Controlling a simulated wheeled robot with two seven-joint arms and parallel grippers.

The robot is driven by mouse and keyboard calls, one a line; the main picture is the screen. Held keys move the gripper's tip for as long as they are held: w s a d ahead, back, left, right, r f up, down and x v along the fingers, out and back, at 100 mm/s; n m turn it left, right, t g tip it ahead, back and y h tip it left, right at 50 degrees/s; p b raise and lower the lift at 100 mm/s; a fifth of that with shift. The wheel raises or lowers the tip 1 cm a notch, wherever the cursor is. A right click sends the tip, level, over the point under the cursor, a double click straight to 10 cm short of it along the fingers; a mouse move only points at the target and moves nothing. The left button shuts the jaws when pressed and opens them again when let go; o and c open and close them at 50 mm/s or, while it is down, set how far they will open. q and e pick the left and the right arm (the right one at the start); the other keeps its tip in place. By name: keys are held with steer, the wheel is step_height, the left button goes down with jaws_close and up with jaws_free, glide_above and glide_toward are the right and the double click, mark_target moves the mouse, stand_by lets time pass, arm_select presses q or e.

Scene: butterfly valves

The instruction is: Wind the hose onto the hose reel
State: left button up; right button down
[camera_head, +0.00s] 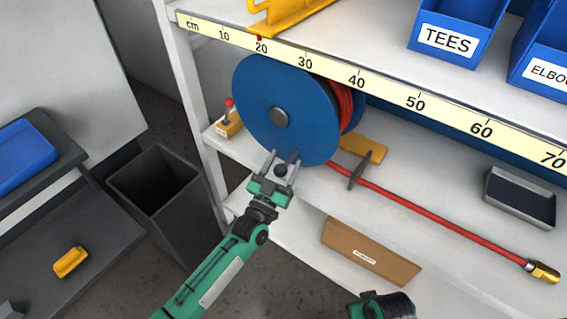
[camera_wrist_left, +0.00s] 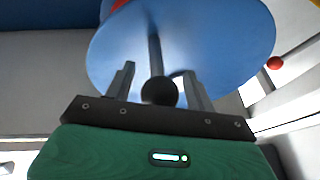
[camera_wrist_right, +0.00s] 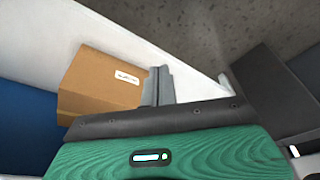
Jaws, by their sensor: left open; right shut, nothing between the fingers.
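The hose reel (camera_head: 262,92) has a large blue disc with a grey hub, and stands on the shelf. Red hose (camera_head: 345,100) is wound behind the disc. The loose red hose (camera_head: 430,216) runs right along the shelf to a brass end (camera_head: 541,271). My left gripper (camera_head: 283,157) is open at the disc's lower front. Its fingers stand on either side of a dark round knob (camera_head: 281,171), which also shows in the left wrist view (camera_wrist_left: 159,92). Whether they touch it I cannot tell. My right gripper (camera_wrist_right: 158,76) is shut and empty, near a brown box (camera_wrist_right: 98,85).
A yellow bracket with a dark upright piece (camera_head: 360,170) stands beside the hose. A red-topped yellow block (camera_head: 230,122) is left of the reel. A dark tray (camera_head: 519,197) sits at the right. A shelf with a ruler edge (camera_head: 400,97) overhangs the reel.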

arm_select(q)
jaws_close()
steer(key=shift+w, duration=0.1)
steer(key=shift+a+f+m, duration=0.1)
steer(key=shift+m, duration=0.2)
